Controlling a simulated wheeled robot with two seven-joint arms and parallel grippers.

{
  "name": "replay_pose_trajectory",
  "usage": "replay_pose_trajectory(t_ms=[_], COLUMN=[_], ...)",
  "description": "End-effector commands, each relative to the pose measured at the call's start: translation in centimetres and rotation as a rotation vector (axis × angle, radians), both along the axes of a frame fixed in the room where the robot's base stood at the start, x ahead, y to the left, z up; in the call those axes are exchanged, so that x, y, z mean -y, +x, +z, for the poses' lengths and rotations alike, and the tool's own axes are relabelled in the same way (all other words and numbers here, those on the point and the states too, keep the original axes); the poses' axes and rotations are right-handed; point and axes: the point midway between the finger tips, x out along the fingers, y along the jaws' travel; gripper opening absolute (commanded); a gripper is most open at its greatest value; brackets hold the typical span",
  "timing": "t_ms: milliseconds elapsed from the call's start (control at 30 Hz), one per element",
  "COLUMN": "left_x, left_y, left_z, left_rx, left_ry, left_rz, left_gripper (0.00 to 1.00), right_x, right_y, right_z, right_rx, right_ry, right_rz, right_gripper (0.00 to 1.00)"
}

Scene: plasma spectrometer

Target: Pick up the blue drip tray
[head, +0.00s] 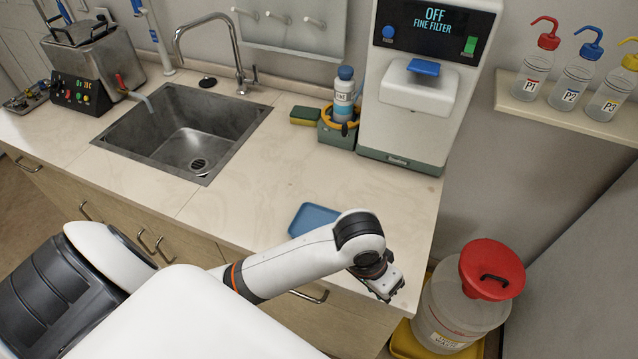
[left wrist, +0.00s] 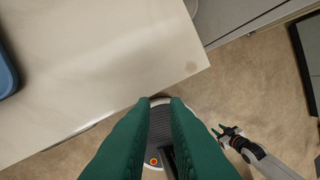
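The blue drip tray (head: 313,219) lies flat on the pale counter near its front edge, partly behind my left arm in the head view. In the left wrist view only a strip of the tray (left wrist: 6,72) shows at the left edge. My left gripper (head: 385,288) is to the right of the tray, near the counter's front right corner, apart from it. In the left wrist view its green fingers (left wrist: 160,103) are spread with nothing between them. My right gripper (left wrist: 226,133) shows small in the left wrist view over the floor, its fingers apart and empty.
A white filter machine (head: 418,95) stands at the back of the counter, with a green caddy (head: 337,133) beside it. A sink (head: 190,130) is at the left. A red-lidded container (head: 460,305) stands below the counter's right end. The counter around the tray is clear.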

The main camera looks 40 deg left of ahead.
Motion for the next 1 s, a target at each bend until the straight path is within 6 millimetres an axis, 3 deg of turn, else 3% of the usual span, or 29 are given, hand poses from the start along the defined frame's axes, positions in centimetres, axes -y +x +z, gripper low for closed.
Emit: replay_pose_trajectory(t_ms=[167, 300, 433, 600, 800, 1000], left_x=[-1.7, -4.7, -7.4, -9.4, -10.3, -11.2], left_y=[4.0, 6.8, 8.6, 9.6, 9.5, 9.4], left_z=[1.8, 3.7, 5.6, 7.0, 4.5, 1.8], left_rx=[-0.085, -0.145, -0.178, -0.197, -0.207, -0.203], left_ry=[0.138, 0.268, 0.359, 0.418, 0.429, 0.428], left_rz=[0.077, 0.207, 0.332, 0.43, 0.45, 0.449], left_gripper=[0.14, 0.14, 0.14, 0.14, 0.14, 0.14], right_x=[0.0, 0.0, -0.1, -0.3, -0.4, -0.4], right_y=[-0.1, -0.1, -0.1, -0.1, -0.1, 0.0], right_z=[0.0, 0.0, 0.0, 0.0, -0.6, 0.3], right_rx=[-0.001, -0.001, -0.001, -0.001, 0.0, 0.0], right_ry=[0.0, 0.0, 0.001, 0.003, 0.004, 0.004], right_rz=[-0.001, -0.001, -0.001, -0.002, -0.002, -0.002], right_gripper=[0.36, 0.36, 0.36, 0.36, 0.36, 0.36])
